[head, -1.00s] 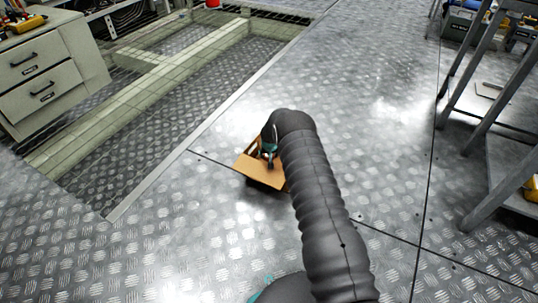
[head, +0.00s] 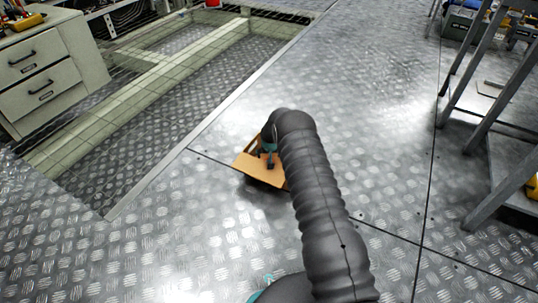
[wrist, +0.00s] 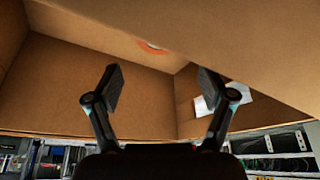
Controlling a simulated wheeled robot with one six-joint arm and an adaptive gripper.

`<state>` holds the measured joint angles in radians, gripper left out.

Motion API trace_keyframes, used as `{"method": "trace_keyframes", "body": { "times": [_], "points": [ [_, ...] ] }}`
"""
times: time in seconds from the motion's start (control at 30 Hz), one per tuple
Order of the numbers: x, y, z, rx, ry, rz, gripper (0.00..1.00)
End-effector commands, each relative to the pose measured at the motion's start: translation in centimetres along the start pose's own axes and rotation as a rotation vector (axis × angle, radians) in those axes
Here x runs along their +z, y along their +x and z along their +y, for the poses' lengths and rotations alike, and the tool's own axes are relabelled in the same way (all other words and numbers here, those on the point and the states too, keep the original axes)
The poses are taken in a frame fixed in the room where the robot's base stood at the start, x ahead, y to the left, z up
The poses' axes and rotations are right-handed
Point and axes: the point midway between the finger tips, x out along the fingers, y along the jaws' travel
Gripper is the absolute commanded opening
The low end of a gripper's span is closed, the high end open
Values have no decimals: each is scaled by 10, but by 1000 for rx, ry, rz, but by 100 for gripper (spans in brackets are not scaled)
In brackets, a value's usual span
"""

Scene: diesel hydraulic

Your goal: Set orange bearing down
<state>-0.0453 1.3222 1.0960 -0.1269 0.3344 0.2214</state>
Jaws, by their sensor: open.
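A curved orange and white piece (wrist: 152,47) shows in the wrist view, partly hidden by a cardboard flap. It may be the orange bearing, but too little of it shows to be certain. An open brown cardboard box (head: 259,173) is near the middle of the head view, partly covered by my dark arm. My gripper (wrist: 158,85) is open, with its two black fingers apart and nothing between them. The fingers are in front of the box's inner walls, below the orange piece in the wrist view. In the head view my gripper (head: 270,163) is at the box, mostly hidden.
The metal tread-plate floor (head: 360,120) is clear around the box. A sunken channel with a pale frame (head: 150,65) lies at the upper left, beside a drawer cabinet (head: 45,75). A grey metal rack (head: 490,130) stands at the right.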

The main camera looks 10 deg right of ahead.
Motion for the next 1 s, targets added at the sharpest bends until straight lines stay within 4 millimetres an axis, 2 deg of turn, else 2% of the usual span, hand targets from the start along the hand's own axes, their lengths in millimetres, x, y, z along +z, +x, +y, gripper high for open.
{"method": "trace_keyframes", "body": {
  "times": [0.17,0.33,0.8,1.0],
  "points": [
    [-2,-5,0,0,0,0,82],
    [-7,-21,0,0,0,1,82],
    [-6,-105,0,0,0,1,82],
    [-5,-126,0,0,0,0,82]
  ]
}}
